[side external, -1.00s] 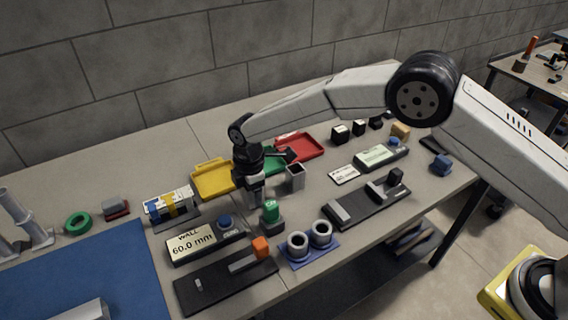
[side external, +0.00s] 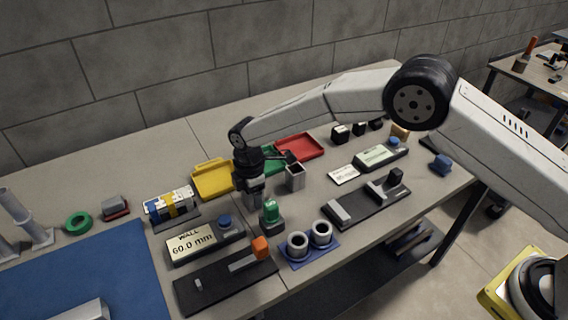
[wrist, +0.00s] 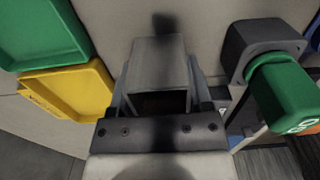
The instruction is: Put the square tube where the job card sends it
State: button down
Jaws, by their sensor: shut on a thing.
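The square tube (wrist: 160,62) is a plain grey hollow piece between the two fingers of my gripper (wrist: 160,85) in the wrist view. Its dark open end faces my palm. My gripper is shut on it. In the side view my gripper (side external: 255,198) points down in front of the yellow and green trays, and its fingers mostly hide what they hold. A grey hollow square piece (side external: 295,179) shows just right of my gripper there; I cannot tell if it is separate. A white card (side external: 344,175) lies further right, its print too small to read.
Yellow (side external: 213,180), green (side external: 270,158) and red (side external: 300,147) trays stand behind. A green plug in a dark base (side external: 272,225) is close in front. A display (side external: 192,243) reads "WALL 60.0 mm". Two grey rings (side external: 310,242) sit on a blue plate. A blue mat (side external: 90,270) is at left.

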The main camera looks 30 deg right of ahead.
grip_release()
notch_tip(320, 180, up, 8)
dwell(0.9)
jog(key=shift+f, duration=0.15)
jog(key=shift+d, duration=0.1)
